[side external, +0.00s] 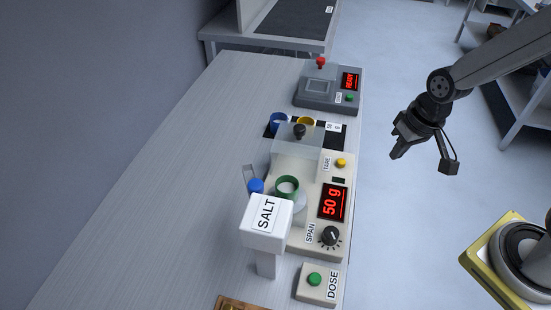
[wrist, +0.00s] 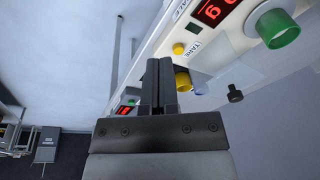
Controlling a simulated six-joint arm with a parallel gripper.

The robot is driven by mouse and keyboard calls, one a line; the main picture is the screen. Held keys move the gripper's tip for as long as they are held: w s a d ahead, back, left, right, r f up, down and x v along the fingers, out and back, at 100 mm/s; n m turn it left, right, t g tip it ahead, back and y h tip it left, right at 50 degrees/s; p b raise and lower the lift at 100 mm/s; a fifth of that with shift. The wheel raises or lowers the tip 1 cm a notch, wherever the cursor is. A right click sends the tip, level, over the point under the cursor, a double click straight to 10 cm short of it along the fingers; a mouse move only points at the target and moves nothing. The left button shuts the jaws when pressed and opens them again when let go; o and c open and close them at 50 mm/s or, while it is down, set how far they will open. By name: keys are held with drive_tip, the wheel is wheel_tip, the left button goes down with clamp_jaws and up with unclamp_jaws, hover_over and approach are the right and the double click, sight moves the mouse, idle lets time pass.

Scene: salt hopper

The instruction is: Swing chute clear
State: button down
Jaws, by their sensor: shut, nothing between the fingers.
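The white hopper marked SALT (side external: 265,218) stands on the bench on a post in the side view. A narrow grey chute piece (side external: 249,175) with a blue knob (side external: 256,186) shows just behind it, beside the green cup (side external: 287,187). Part of the chute is hidden by the hopper. The green cup is on the scale (side external: 316,215), which reads 50 g; it also shows at the wrist view's upper right (wrist: 277,28). My gripper (side external: 397,153) is shut and empty in the air right of the bench, apart from the chute. Its closed fingers (wrist: 159,80) show in the wrist view.
A clear cover with a black knob (side external: 300,131) stands behind the green cup. Blue (side external: 278,122) and yellow (side external: 306,121) cups stand behind it. A grey device (side external: 328,92) is farther back; a DOSE button box (side external: 317,283) is in front. The bench's left side is bare.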

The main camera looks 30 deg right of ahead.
drive_tip(key=w+a+r+m+y, duration=0.2)
drive_tip(key=a+m+y, duration=0.2)
drive_tip(key=a+m, duration=0.3)
drive_tip(key=w+a+r+m+y, duration=0.2)
drive_tip(key=a+m+y, duration=0.2)
drive_tip(key=a+m, duration=0.3)
drive_tip(key=m, duration=0.5)
drive_tip(key=shift+w+r, duration=0.35)
drive_tip(key=shift+w, duration=0.05)
drive_tip(key=shift+a, duration=0.15)
drive_tip(key=a+r+x, duration=0.2)
drive_tip(key=x, duration=1)
drive_tip(key=shift+w+a+f, duration=0.2)
drive_tip(key=shift+w+f, duration=0.05)
drive_tip(key=shift+w, duration=0.05)
